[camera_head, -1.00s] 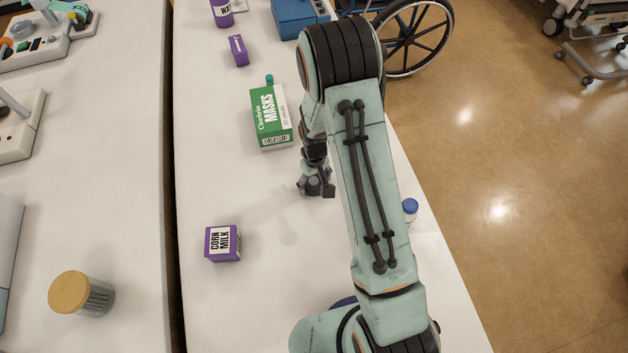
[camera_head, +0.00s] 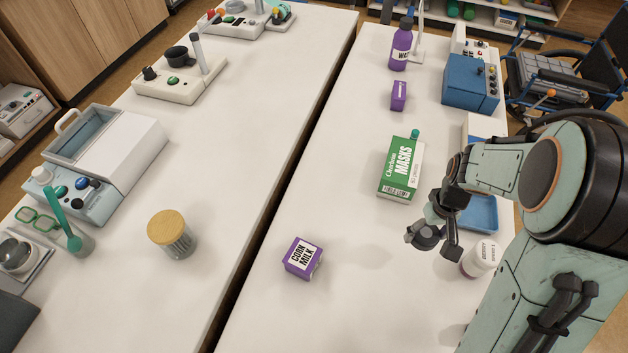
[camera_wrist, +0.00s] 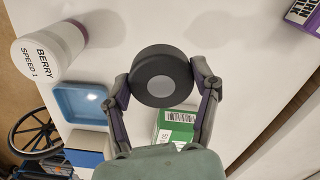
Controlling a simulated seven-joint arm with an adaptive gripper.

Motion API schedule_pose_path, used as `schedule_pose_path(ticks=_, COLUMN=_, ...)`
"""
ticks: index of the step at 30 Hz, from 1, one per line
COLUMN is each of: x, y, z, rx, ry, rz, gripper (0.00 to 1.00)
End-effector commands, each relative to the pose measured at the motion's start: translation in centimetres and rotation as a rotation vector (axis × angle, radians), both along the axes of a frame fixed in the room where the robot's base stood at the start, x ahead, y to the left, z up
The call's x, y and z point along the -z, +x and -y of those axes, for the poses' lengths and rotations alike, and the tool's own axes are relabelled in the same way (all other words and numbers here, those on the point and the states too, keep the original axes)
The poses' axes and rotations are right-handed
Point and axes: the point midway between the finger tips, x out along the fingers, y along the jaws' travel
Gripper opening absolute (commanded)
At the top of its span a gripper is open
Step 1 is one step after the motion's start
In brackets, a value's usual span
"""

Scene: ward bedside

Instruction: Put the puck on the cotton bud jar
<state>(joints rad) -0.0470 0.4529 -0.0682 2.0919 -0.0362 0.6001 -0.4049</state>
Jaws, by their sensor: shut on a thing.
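My gripper (camera_head: 433,230) is shut on a dark grey puck (camera_head: 424,238) above the right-hand table, near the green masks box. In the wrist view the puck (camera_wrist: 161,78) is a round disc with a paler centre, pinched at its sides between the two fingers. The cotton bud jar (camera_head: 178,243), apparently the clear ribbed jar with a round wooden lid, stands upright on the left-hand table, well to the left of the gripper. Its lid (camera_head: 166,226) has nothing on it. The jar is not in the wrist view.
A purple corn milk carton (camera_head: 303,258) stands between gripper and jar, near the gap between the tables. The masks box (camera_head: 401,170), a blue tray (camera_head: 480,213) and a white bottle (camera_head: 479,259) are close to the gripper.

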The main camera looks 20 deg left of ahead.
Motion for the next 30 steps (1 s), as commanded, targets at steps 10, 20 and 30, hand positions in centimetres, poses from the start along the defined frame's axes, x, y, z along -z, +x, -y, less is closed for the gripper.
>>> schedule_pose_path(ticks=10, x=-6.2, y=0.2, z=-10.3, rx=-0.414, ry=0.001, rz=0.011, gripper=0.21)
schedule_pose_path(ticks=20, x=-13.2, y=-7.9, z=-26.8, rx=-0.984, ry=0.004, rz=0.007, gripper=0.21)
schedule_pose_path(ticks=30, x=-15.8, y=-17.9, z=-34.3, rx=-1.323, ry=0.003, rz=0.004, gripper=0.21)
